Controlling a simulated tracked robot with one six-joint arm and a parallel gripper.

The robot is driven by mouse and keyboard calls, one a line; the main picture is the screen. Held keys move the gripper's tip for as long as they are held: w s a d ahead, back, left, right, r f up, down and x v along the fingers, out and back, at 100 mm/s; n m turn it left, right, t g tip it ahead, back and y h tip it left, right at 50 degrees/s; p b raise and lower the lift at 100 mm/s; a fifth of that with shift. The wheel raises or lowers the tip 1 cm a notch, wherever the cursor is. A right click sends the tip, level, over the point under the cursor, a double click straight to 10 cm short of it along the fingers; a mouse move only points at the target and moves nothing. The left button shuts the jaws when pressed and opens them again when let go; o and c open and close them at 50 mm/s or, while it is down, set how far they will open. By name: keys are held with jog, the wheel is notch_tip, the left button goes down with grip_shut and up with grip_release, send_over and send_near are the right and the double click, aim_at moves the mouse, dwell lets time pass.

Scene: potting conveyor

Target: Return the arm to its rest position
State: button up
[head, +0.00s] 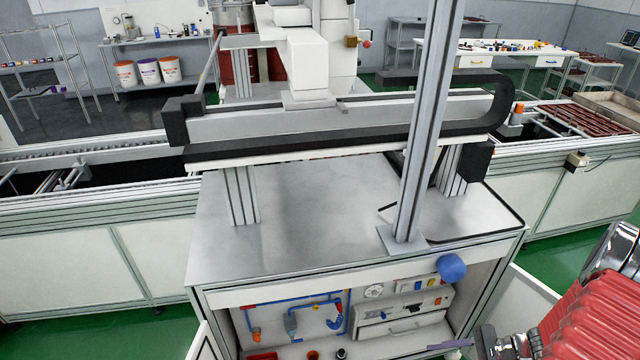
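My arm, in a red ribbed sleeve (592,318), reaches in from the lower right of the head view. My gripper (462,346) is at the bottom edge, in front of the open lower bay of the metal workstation (300,215). It is small and partly cut off by the frame, so I cannot tell whether its fingers are open or shut. I see nothing clearly held in it. A blue round knob (452,267) shows above it at the workstation's front edge.
The open bay holds blue pipes (290,304) and a panel of fittings (402,302). A metal post (425,130) stands on the workstation top. A long conveyor (90,225) runs behind. Open doors flank the bay, the right one (515,310) near my arm. Green floor is free at right.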

jog(key=s+a+r+n+h, duration=0.2)
jog(key=a+r+n, duration=0.3)
jog(key=r, duration=0.7)
jog(key=s+a+r+n+t+h, duration=0.1)
jog(key=a+r+n+h, duration=0.4)
jog(key=r, duration=0.8)
jog(key=s+a+r+n+h, duration=0.3)
jog(key=a+r+n, duration=0.3)
jog(key=a+r, duration=0.4)
notch_tip(320, 180, up, 3)
jog(key=shift+s+r+n+t+h, duration=0.2)
jog(key=shift+s+n+t+h, duration=0.2)
jog(key=shift+s, duration=0.1)
jog(key=shift+c, duration=0.5)
jog(key=shift+a, duration=0.15)
